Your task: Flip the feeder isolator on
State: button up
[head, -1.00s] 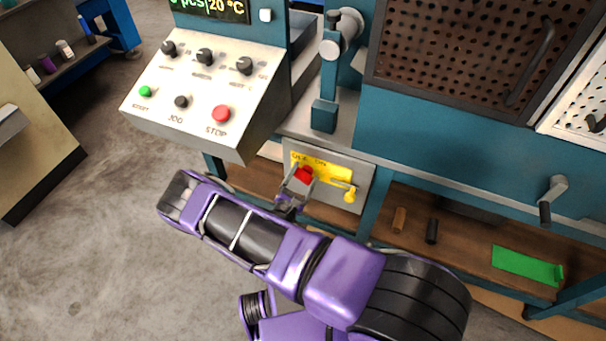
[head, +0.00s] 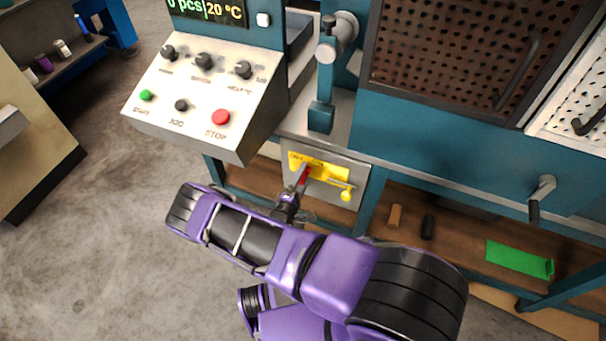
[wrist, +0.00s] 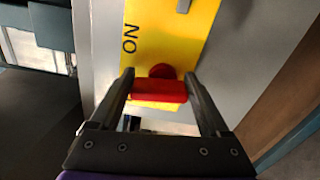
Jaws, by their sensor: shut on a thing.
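The feeder isolator is a red handle (head: 304,175) on a yellow plate (head: 325,171), fixed to a grey panel (head: 330,196) low on the teal machine. In the wrist view the red handle (wrist: 158,91) lies crosswise between my two fingers, with its round red hub just beyond. The word ON is on the yellow plate (wrist: 165,35), to the left of the hub. My gripper (wrist: 159,80) is shut on the red handle. In the head view my gripper (head: 296,190) reaches the panel from below, and my wrist hides part of it.
The sloped control box (head: 205,105) with a red STOP button (head: 220,117) juts out above left. A shelf at right holds a brown cylinder (head: 395,215), a black cylinder (head: 428,227) and a green tray (head: 520,260).

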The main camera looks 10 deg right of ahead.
jog(key=shift+m, duration=0.7)
jog(key=o, duration=1.2)
jog(key=shift+s+f, duration=0.1)
